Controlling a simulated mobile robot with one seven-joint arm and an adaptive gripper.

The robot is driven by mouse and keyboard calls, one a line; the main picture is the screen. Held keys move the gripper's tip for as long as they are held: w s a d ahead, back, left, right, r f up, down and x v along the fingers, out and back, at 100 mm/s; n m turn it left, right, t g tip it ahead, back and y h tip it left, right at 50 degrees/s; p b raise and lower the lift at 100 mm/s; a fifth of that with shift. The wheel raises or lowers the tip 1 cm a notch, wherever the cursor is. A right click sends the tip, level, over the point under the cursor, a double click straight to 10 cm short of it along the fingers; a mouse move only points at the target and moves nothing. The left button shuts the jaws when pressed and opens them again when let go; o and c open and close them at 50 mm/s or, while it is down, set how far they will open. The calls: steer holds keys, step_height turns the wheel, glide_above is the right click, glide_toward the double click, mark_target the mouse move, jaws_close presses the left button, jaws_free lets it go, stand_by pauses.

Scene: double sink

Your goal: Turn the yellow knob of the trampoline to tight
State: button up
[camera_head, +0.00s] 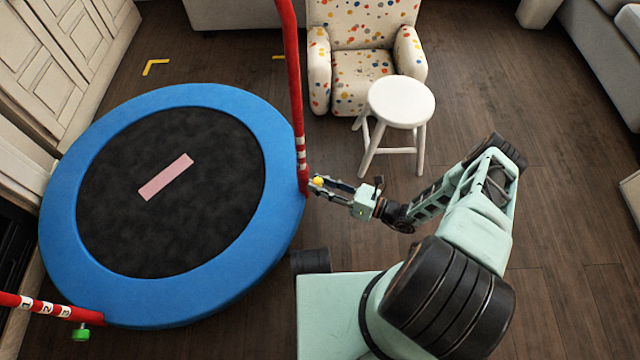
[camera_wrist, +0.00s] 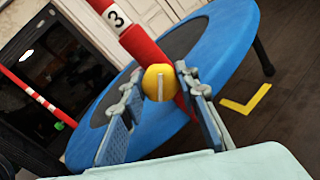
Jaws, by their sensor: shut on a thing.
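The trampoline (camera_head: 70,210) is round, with a blue rim and a black mat, and also shows in the wrist view (camera_wrist: 222,40). A red post (camera_head: 293,80) stands at its right edge, and in the wrist view the post (camera_wrist: 140,45) bears a white label with a 3. The yellow knob (camera_head: 318,181) sits low on this post. In the wrist view the knob (camera_wrist: 157,80) is round with a pale raised bar across its face. My gripper (camera_head: 322,184) is shut on the knob, with one finger on each side in the wrist view (camera_wrist: 158,88).
A second red post (camera_head: 35,304) with a green knob (camera_head: 81,334) is at the lower left. A white stool (camera_head: 402,102) and a dotted armchair (camera_head: 362,75) stand behind my arm. A pink strip (camera_head: 166,177) lies on the mat. The wooden floor to the right (camera_head: 575,190) is clear.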

steer(key=m, duration=0.5)
steer(key=shift+m, duration=2.5)
steer(key=o, duration=1.2)
steer(key=v, duration=1.2)
